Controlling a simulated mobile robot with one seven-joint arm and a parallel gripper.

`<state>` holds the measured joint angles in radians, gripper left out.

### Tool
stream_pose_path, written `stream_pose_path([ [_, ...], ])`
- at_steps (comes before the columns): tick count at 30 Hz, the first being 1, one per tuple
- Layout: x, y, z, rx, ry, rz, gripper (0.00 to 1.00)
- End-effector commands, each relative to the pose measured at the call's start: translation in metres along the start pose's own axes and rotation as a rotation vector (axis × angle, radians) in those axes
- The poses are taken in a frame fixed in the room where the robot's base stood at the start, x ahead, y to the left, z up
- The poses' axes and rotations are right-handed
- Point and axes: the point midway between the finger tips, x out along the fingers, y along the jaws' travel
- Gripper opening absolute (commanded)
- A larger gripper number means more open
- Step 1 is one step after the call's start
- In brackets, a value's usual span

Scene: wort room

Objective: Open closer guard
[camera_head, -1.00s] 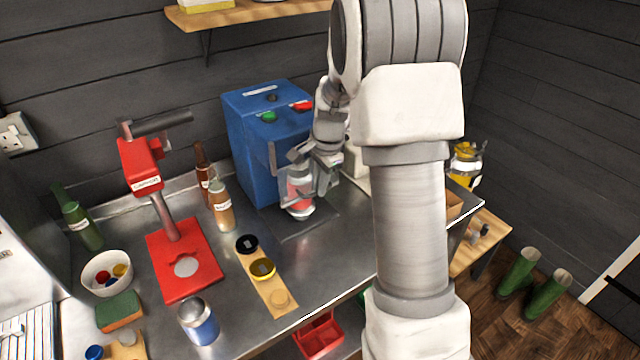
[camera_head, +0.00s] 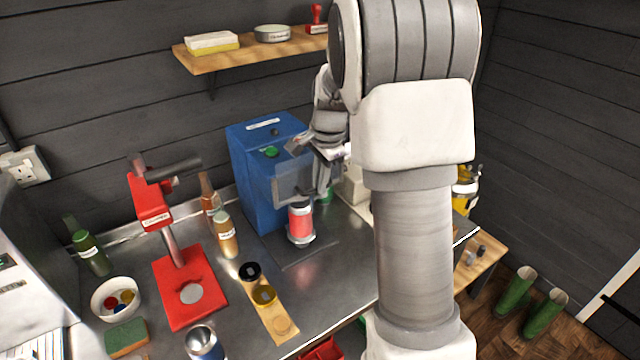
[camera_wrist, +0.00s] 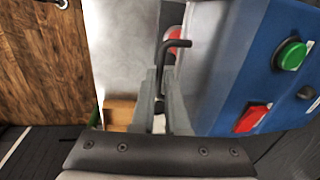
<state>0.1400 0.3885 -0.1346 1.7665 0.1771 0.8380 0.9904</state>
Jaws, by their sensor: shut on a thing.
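My gripper (camera_head: 322,165) is at the guard's upper right, partly hidden by my arm. In the wrist view, my gripper (camera_wrist: 165,88) is shut on the guard's dark bent handle (camera_wrist: 168,52). The closer's blue face (camera_wrist: 245,70), green button and red button (camera_wrist: 250,116) show on the right.
A red press (camera_head: 185,285) and two bottles stand left of the closer. A wooden strip with lids (camera_head: 278,325) lies in front. A white bowl (camera_head: 118,298) and sponge are at far left. A shelf (camera_head: 250,50) hangs above.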

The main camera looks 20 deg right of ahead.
Motion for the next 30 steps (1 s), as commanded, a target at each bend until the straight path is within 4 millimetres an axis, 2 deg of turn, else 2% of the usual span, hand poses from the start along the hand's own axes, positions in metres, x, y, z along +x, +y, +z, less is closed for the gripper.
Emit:
stream_pose_path([
  [5,0.000,0.000,0.000,0.000,0.001,-0.002,0.00],
  [6,0.001,0.000,0.000,0.000,0.001,-0.002,0.16],
  [10,0.001,0.000,0.000,0.000,0.001,-0.001,0.39],
  [11,0.001,0.000,0.000,0.000,0.000,-0.001,0.42],
  [19,0.001,0.000,0.000,0.000,0.000,-0.001,0.42],
  [23,-0.007,0.000,0.000,0.000,0.001,-0.002,0.42],
  [26,-0.023,-0.001,-0.001,0.000,0.002,-0.004,0.42],
  [30,-0.055,-0.001,-0.001,0.000,0.003,-0.006,0.42],
])
